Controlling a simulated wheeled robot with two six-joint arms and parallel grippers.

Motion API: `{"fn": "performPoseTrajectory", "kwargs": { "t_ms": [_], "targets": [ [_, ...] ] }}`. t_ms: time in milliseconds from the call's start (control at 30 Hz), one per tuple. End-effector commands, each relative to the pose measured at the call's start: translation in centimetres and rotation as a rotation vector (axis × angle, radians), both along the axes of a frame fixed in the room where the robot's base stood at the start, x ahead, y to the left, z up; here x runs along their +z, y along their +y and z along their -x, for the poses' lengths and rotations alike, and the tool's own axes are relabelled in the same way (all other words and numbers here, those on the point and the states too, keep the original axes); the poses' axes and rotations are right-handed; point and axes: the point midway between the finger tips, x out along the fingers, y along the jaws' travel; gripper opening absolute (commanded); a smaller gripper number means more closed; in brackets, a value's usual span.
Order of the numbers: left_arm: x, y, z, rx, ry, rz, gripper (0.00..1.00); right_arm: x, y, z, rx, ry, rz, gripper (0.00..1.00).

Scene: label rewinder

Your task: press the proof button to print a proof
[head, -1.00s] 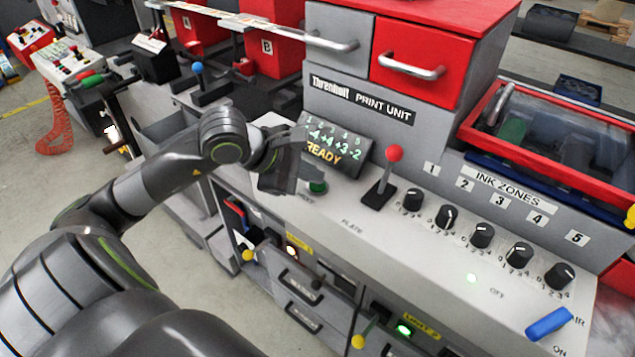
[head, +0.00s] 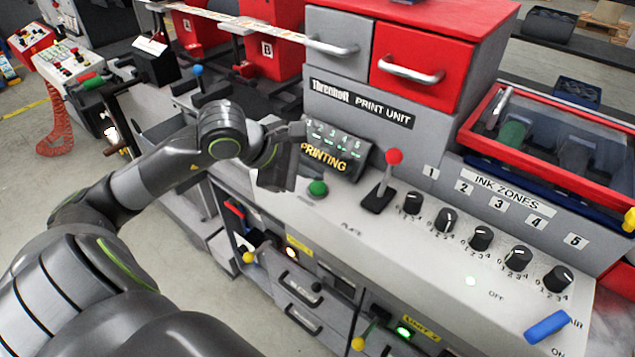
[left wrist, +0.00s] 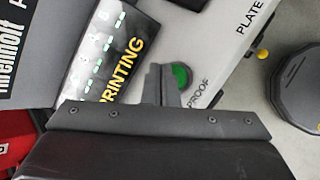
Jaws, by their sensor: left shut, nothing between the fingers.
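The green proof button (head: 318,188) sits on the light grey console, below the display. In the left wrist view the button (left wrist: 180,77) shows beside the fingertips, with the word PROOF next to it. The display (head: 330,150) reads PRINTING in yellow, and it also shows in the left wrist view (left wrist: 125,70). My left gripper (head: 277,182) is shut and empty, just left of the button in the head view. In the left wrist view its closed fingers (left wrist: 161,85) partly overlap the button's edge; I cannot tell there whether they touch it. My right gripper is not in view.
A red-knobbed lever (head: 388,175) stands right of the button. Several black ink zone knobs (head: 446,218) and a blue switch (head: 549,325) line the console to the right. Drawers with metal handles (head: 411,70) are above.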

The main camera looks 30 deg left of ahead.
Motion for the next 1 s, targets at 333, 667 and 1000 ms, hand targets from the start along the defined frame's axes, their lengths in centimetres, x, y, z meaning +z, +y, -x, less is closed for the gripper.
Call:
{"fn": "performPoseTrajectory", "kwargs": {
  "t_ms": [333, 667, 1000],
  "targets": [
    [0.3, 0.0, 0.0, -0.001, 0.000, 0.001, 0.00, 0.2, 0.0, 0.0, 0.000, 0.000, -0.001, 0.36],
    [3.3, 0.0, 0.0, -0.001, -0.002, -0.001, 0.00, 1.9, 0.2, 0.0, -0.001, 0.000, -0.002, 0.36],
    [5.0, 0.0, 0.0, 0.000, 0.000, 0.000, 0.00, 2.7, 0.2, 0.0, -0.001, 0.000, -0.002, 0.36]
  ]
}}
